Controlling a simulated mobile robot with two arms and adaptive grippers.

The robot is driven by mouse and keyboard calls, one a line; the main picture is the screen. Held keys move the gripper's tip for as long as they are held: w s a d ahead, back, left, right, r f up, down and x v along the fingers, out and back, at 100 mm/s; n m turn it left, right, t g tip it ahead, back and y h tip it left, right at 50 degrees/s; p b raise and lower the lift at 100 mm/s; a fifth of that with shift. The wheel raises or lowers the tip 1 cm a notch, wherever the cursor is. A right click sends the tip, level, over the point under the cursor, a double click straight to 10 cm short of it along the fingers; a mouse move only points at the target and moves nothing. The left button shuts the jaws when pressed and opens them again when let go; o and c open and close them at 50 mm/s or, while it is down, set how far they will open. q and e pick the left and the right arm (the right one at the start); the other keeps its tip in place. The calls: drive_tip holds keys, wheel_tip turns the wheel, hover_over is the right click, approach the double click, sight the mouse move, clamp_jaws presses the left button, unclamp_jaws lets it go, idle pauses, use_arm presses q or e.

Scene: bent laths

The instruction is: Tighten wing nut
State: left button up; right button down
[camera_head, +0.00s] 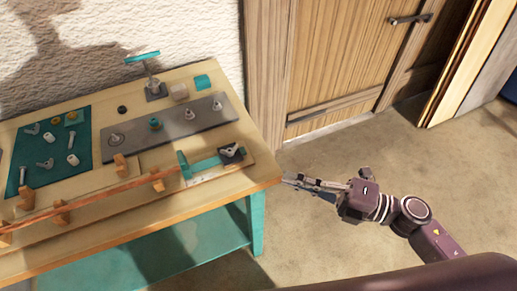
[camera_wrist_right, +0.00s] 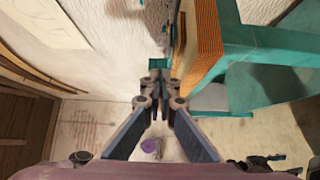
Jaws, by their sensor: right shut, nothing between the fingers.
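What looks like a wing nut (camera_head: 230,151) sits on a dark square plate near the right end of the workbench, beside a teal bar (camera_head: 205,164). Similar small winged pieces (camera_head: 45,164) lie on the teal mat (camera_head: 84,128) at the left. My right gripper (camera_head: 288,180) is just off the bench's right corner, apart from the wing nut. Its fingers are shut and empty. In the right wrist view the closed fingertips (camera_wrist_right: 159,68) point along the bench's edge; no wing nut shows there. My left gripper is in no view.
A long bent wooden lath (camera_head: 105,194) runs along the bench front between wooden blocks. A grey plate (camera_head: 172,125) with several upright fittings lies behind. A teal-topped stand (camera_head: 143,58) rises at the back. The floor (camera_head: 330,235) right of the bench is clear.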

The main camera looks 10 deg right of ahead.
sight(247, 162)
drive_tip(key=p+x, duration=0.1)
drive_tip(key=x, duration=0.4)
drive_tip(key=p+x, duration=0.1)
drive_tip(key=x, duration=0.3)
drive_tip(key=shift+w+a+r+p, duration=0.15)
drive_tip(key=shift+a+r+p, duration=0.05)
drive_tip(key=shift+a+p, duration=0.2)
drive_tip(key=w, duration=0.1)
drive_tip(key=w+a, duration=0.1)
drive_tip(key=w, duration=0.1)
drive_tip(key=shift+a+f+p, duration=0.1)
drive_tip(key=shift+f+p, duration=0.05)
drive_tip(key=shift+p, duration=0.15)
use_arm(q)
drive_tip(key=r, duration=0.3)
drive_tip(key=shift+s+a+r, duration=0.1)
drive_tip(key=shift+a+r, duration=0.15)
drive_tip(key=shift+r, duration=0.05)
use_arm(e)
drive_tip(key=shift+w+a+f, duration=0.1)
drive_tip(key=shift+w, duration=0.3)
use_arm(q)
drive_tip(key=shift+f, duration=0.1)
